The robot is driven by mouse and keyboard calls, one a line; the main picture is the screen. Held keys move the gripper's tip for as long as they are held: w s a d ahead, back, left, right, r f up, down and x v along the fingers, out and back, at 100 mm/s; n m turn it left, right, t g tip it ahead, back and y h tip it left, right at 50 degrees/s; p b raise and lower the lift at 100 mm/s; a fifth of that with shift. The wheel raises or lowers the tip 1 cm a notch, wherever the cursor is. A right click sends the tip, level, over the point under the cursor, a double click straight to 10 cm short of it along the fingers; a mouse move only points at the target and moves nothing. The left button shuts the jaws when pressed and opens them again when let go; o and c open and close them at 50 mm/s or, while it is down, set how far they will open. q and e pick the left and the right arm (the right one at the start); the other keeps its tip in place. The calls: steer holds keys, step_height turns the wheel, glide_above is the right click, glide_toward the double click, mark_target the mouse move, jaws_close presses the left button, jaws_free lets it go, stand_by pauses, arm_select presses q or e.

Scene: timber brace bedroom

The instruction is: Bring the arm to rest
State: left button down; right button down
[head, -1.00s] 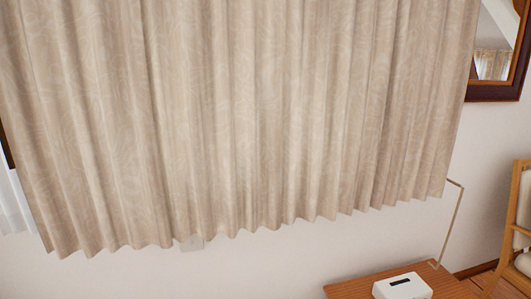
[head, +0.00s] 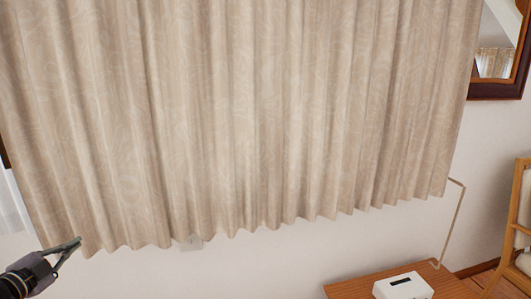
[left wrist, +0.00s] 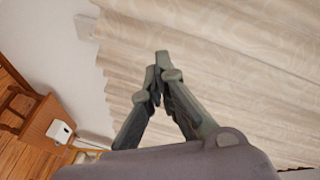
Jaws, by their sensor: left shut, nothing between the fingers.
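My left gripper (head: 76,243) is at the lower left of the head view, in front of the lower edge of the beige curtain (head: 240,110). Its fingers are shut and hold nothing. In the left wrist view the shut fingers (left wrist: 160,66) point toward the curtain (left wrist: 240,75); I cannot tell whether they touch it. Only the gripper and a short dark part of my left arm show. My right gripper is in neither view.
A wooden table (head: 350,288) with a white box (head: 402,287) on it stands at the lower right. A wooden chair (head: 524,220) is at the right edge. A dark-framed mirror (head: 497,92) hangs at the upper right. White wall shows below the curtain.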

arm_select(q)
steer(key=s+d+f+n+g+y, duration=0.1)
steer(key=s+d+f+n+g, duration=0.15)
steer(key=s+d+f, duration=0.45)
steer(key=s+d+f+n+g+y, duration=0.2)
steer(key=s+d+f+n, duration=0.15)
steer(key=d+f, duration=0.7)
steer(key=s+d+f+n+g, duration=0.2)
steer(key=s+d+g, duration=0.15)
steer(key=s, duration=0.55)
steer(key=s+d+f+n+g, duration=0.15)
steer(key=s+d, duration=0.25)
steer(key=s, duration=0.4)
steer(key=s+d+f+n+g, duration=0.1)
steer(key=s+d+n+g, duration=0.2)
steer(key=s, duration=0.6)
step_height(320, 180, down, 25)
steer(key=s+d+g, duration=0.1)
steer(key=d+g, duration=0.1)
steer(key=s+a+f, duration=0.1)
steer(key=s+f, duration=0.7)
steer(key=f, duration=0.1)
steer(key=s+a+f+m+g, duration=0.1)
steer(key=s+a+f, duration=0.1)
steer(key=s+f, duration=0.6)
steer(key=shift+s+a+f, duration=0.25)
steer(key=shift+s+f, duration=0.1)
steer(key=shift+s, duration=0.3)
